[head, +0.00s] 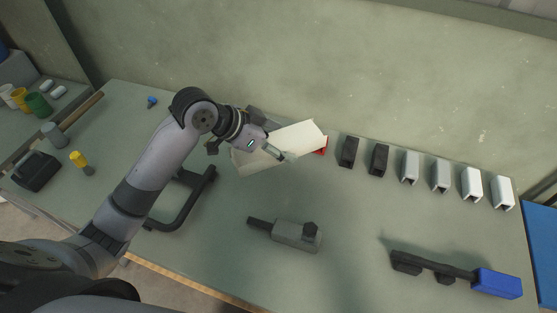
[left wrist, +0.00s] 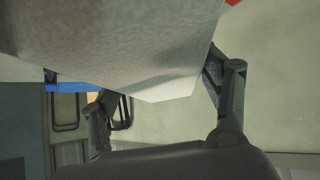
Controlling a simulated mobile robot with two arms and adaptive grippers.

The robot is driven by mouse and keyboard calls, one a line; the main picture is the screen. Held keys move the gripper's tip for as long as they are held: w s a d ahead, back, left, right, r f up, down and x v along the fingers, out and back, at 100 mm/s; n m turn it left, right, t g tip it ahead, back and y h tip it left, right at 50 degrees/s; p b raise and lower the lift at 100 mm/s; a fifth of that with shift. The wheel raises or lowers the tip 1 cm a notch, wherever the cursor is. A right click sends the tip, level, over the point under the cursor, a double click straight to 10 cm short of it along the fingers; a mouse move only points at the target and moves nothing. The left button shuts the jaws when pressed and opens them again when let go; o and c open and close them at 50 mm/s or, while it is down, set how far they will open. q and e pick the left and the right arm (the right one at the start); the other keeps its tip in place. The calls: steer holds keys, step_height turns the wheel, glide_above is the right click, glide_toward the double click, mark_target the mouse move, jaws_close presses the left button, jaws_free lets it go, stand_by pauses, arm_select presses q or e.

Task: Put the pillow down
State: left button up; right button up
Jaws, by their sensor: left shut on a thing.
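The pillow, a pale cream flat piece with angled edges, shows in the head view (head: 303,135) over the back middle of the workbench (head: 345,215). My left gripper (head: 274,149) reaches in from the left and is shut on the pillow. In the left wrist view the pillow (left wrist: 125,40) fills the upper left, between the two fingers of the left gripper (left wrist: 160,85). Whether the pillow touches the bench or hangs just above it, I cannot tell. A small red thing (head: 321,151) shows partly from under its right end. My right gripper is not in view.
Black and pale blocks (head: 410,168) stand in a row right of the pillow. A grey tool (head: 290,235) and a dark tool with a blue end (head: 497,283) lie in front. A black frame (head: 190,200) is near my arm. The bench middle has free room.

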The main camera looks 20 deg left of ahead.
mark_target(244, 167)
arm_select(q)
step_height(244, 167, up, 2)
steer(key=shift+r, duration=0.1)
steer(key=shift+m+g+h, duration=0.4)
steer(key=shift+m+g, duration=0.1)
steer(key=shift+m, duration=0.2)
steer(key=s+a, duration=0.1)
steer(key=s, duration=0.2)
steer(key=s+a+b, duration=0.1)
steer(key=s, duration=0.2)
steer(key=s+a+b, duration=0.1)
steer(key=s+a, duration=0.1)
steer(key=s, duration=0.2)
steer(key=shift+s+a+f, duration=0.1)
steer(key=shift+f, duration=0.2)
